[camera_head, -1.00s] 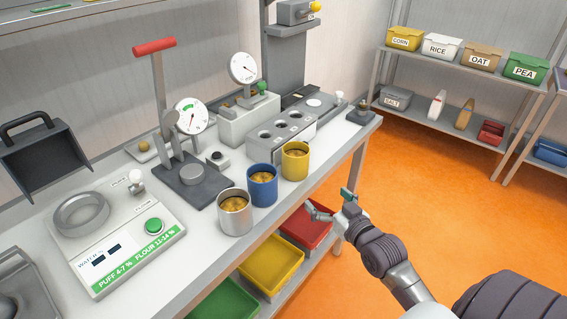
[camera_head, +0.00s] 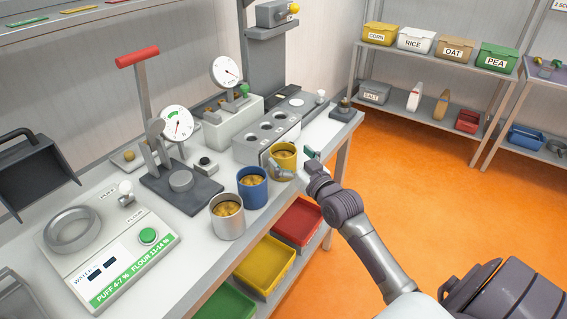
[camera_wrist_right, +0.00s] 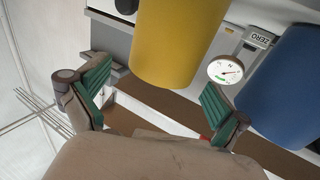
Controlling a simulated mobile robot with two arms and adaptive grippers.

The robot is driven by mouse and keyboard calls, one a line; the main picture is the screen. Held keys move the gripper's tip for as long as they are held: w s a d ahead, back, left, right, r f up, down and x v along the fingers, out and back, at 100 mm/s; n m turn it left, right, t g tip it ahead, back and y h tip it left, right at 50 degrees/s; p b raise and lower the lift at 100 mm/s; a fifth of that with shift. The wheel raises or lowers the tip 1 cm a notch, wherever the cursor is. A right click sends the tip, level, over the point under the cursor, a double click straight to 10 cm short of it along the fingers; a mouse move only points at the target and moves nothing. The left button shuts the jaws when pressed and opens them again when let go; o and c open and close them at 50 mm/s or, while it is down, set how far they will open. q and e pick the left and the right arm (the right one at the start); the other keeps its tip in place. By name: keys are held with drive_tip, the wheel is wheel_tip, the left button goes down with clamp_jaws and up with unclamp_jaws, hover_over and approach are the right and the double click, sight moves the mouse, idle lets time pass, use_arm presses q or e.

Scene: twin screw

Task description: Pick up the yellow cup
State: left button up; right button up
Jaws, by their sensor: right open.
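The yellow cup (camera_head: 284,156) stands upright near the front edge of the bench, with brownish contents. My right gripper (camera_head: 292,164) is open and close in front of it. In the right wrist view the yellow cup (camera_wrist_right: 178,40) is upper centre, ahead of and between the two green-padded fingers of my right gripper (camera_wrist_right: 155,97). Whether a finger touches the cup I cannot tell. My left gripper is not in view.
The blue cup (camera_head: 252,187) stands just left of the yellow cup and is close to one finger in the wrist view (camera_wrist_right: 282,90). A grey block with holes (camera_head: 247,148) is behind. Red (camera_head: 298,222) and yellow bins (camera_head: 265,264) are below.

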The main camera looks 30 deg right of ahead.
sight(283, 150)
drive_tip(key=w, duration=0.3)
drive_tip(key=shift+w+f, duration=0.1)
drive_tip(key=shift+w, duration=0.1)
drive_tip(key=c, duration=1.2)
drive_tip(key=shift+c, duration=0.4)
